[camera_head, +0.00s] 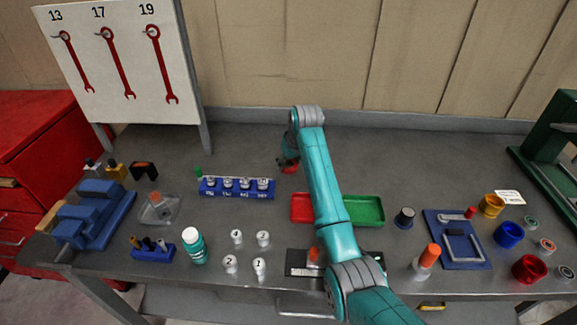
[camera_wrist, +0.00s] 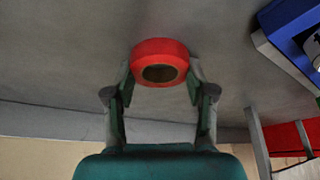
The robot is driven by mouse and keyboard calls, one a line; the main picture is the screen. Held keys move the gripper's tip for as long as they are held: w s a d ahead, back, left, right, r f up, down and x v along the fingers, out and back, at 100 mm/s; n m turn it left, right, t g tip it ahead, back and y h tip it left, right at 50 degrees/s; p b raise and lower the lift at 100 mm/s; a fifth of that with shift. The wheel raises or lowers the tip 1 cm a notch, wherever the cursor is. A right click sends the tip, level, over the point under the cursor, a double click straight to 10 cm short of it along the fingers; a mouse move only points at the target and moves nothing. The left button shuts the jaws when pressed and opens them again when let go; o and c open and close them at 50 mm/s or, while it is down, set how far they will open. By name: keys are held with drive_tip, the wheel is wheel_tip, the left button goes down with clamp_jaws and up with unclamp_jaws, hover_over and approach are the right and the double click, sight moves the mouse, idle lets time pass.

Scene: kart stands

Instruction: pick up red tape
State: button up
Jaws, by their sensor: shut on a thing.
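The red tape (camera_wrist: 160,52) is a red ring with a dark hole, seen in the wrist view between my two fingers. My gripper (camera_wrist: 160,75) is shut on it, with one fingertip against each side. In the head view my gripper (camera_head: 288,163) is at the far middle of the table, and only a small red part of the tape (camera_head: 289,169) shows below it. My arm hides some of the area around it. I cannot tell whether the tape touches the table.
A blue rack (camera_head: 237,193) with several numbered pieces stands left of my gripper. A red tray (camera_head: 302,208) and a green tray (camera_head: 366,210) lie nearer. A white board (camera_head: 120,75) with red wrenches stands at the back left.

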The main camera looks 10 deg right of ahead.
wheel_tip(320, 180, up, 10)
idle(0.6)
drive_tip(key=shift+a, duration=0.1)
idle(0.4)
